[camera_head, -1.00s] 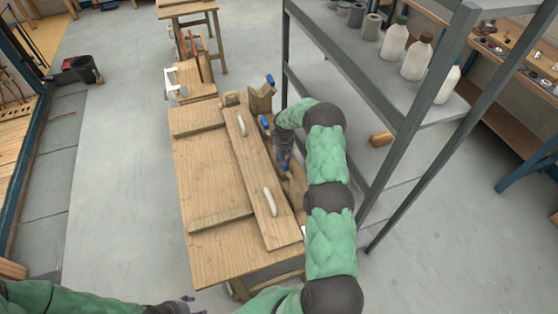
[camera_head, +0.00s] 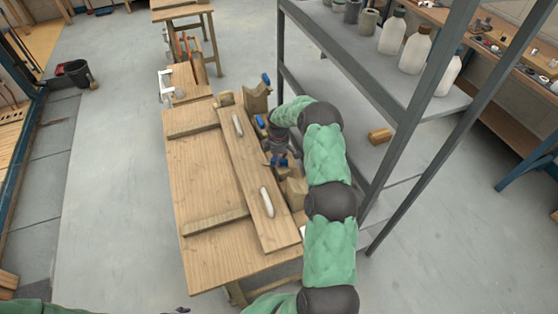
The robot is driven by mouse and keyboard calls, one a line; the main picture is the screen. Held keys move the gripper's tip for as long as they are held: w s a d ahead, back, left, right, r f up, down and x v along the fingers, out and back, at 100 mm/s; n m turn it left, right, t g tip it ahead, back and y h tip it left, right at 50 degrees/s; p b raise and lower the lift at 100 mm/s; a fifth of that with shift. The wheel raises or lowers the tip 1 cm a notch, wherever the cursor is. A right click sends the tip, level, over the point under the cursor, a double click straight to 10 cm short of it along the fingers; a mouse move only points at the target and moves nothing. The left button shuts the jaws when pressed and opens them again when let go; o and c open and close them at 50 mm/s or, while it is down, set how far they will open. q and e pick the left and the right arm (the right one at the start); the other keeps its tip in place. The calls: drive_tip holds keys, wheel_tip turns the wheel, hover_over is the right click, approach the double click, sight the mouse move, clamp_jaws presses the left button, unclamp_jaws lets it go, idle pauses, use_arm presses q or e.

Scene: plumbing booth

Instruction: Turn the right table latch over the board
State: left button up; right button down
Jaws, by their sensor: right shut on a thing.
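A long wooden board (camera_head: 252,180) lies on the wooden table (camera_head: 205,180). It carries two pale handles (camera_head: 238,125) (camera_head: 267,202). My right gripper (camera_head: 277,160) is at the board's right edge, pointing down, and shut on a small part there, apparently the right table latch. The fingertips and the latch are mostly hidden by the gripper and too small to make out, so I cannot tell how far the latch lies over the board. My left gripper (camera_head: 182,310) barely shows at the bottom edge; its jaws cannot be judged.
Two wooden battens (camera_head: 217,221) lie across the table left of the board. Wooden blocks (camera_head: 296,192) and blue-handled tools (camera_head: 261,122) lie along its right side. A metal shelf (camera_head: 360,85) with bottles stands close on the right. The floor left of the table is clear.

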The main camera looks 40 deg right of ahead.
drive_tip(key=shift+a+n+b, duration=0.15)
drive_tip(key=shift+n+b, duration=0.15)
drive_tip(key=shift+n, duration=1.9)
drive_tip(key=c, duration=0.9)
unclamp_jaws()
drive_tip(key=shift+c, duration=0.2)
wheel_tip(320, 180, up, 12)
